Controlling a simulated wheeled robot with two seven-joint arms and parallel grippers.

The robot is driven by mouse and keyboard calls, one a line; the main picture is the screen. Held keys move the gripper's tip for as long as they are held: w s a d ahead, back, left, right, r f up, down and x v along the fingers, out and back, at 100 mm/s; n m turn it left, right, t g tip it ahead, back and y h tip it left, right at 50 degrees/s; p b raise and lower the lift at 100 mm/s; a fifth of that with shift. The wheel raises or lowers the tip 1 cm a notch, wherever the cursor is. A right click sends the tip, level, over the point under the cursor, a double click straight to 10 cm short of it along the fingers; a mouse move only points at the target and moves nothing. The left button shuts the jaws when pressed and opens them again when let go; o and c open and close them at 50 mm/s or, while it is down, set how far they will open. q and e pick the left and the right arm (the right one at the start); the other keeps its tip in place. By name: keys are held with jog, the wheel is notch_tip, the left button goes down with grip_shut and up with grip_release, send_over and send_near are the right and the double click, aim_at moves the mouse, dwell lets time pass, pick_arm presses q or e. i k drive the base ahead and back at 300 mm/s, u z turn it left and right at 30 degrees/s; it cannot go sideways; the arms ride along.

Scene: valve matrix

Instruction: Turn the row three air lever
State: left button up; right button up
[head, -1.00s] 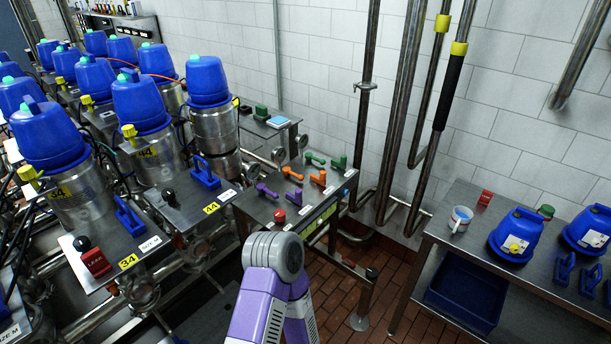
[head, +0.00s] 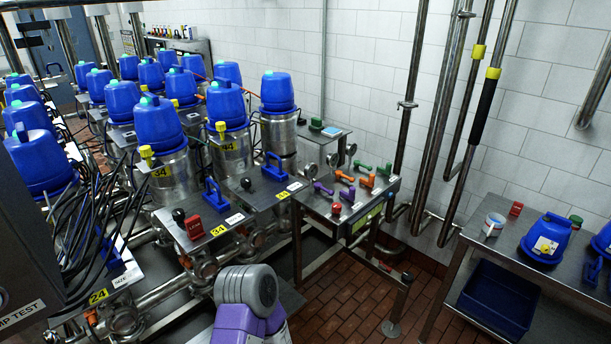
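A small metal stand (head: 312,203) right of the valves carries a panel of coloured levers: purple levers (head: 346,195), orange levers (head: 367,180) and green levers (head: 384,168), with a red knob (head: 336,209) at the near side. I cannot read which lever belongs to row three. The levers lie at differing angles, and nothing touches them. One of my arms, purple and grey, shows at the bottom centre, short of the stand. Neither gripper is in view.
Blue-topped steel valves (head: 163,128) fill the left, with number tags such as 34 and 44. A grey cabinet (head: 28,255) stands at the near left. A steel table (head: 500,190) with blue parts is at the right. Brick floor (head: 345,305) between is partly open; pipes run up the wall.

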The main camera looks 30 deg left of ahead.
aim_at(338, 174)
jog(key=u, duration=0.6)
jog(key=i, duration=1)
jog(key=k, duration=0.5)
jog(key=z, duration=1.8)
jog(key=i, duration=1.3)
jog(key=u, duration=1.8)
